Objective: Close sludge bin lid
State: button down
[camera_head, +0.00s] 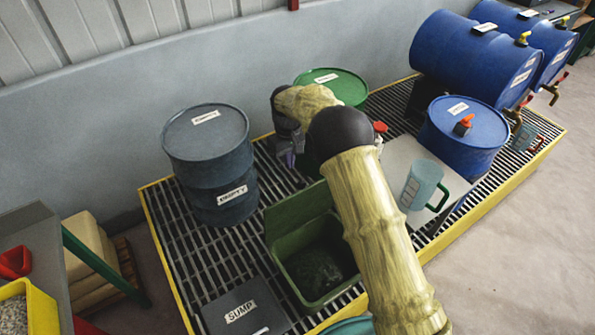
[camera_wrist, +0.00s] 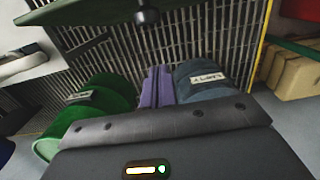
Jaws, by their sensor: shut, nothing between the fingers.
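The green sludge bin (camera_head: 325,292) stands on the grating with dark contents showing. Its lid (camera_head: 297,214) is raised and stands roughly upright along the bin's back edge. In the wrist view, a green panel (camera_wrist: 95,14) that looks like this lid crosses the top. My gripper (camera_head: 289,158) is beyond the lid on the wall side, between the dark drum and the green drum. Its purple fingers (camera_wrist: 158,85) are shut together and empty. They appear apart from the lid. My arm hides the bin's right side.
A dark blue drum (camera_head: 207,160) stands left of my gripper; a green drum (camera_head: 342,84) stands behind it. A grey sump box (camera_head: 245,308) sits left of the bin. A jug (camera_head: 419,184) stands on a white surface at right. Open grating lies between dark drum and bin.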

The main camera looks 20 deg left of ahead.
jog(key=shift+s+d+f+p, duration=0.15)
jog(key=shift+s+d+f, duration=0.25)
jog(key=shift+s+d, duration=0.35)
jog(key=shift+s+d+f+p, duration=0.15)
jog(key=shift+s+d+f, duration=0.35)
jog(key=shift+d, duration=0.3)
